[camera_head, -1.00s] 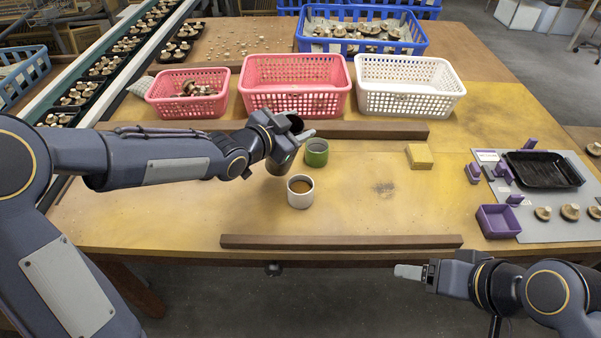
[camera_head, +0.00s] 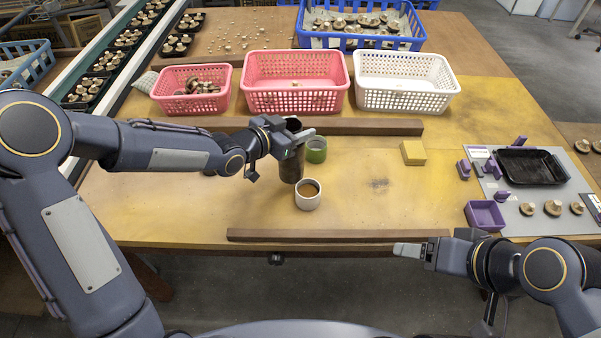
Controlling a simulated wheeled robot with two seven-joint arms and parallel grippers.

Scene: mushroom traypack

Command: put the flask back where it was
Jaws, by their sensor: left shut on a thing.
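The dark flask (camera_head: 291,168) is upright in the head view, just behind and left of a white cup (camera_head: 308,204) of brown liquid. My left gripper (camera_head: 299,136) is shut on the flask near its top and hides part of it. I cannot tell whether the flask's base touches the table. My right gripper (camera_head: 408,250) is at the table's front edge, away from the flask; its finger gap cannot be made out.
A green cup-like thing (camera_head: 316,156) stands close behind the flask on the right. Wooden bars (camera_head: 370,127) (camera_head: 340,235) lie behind and in front. A yellow block (camera_head: 413,153) sits farther right. Baskets (camera_head: 296,101) line the back.

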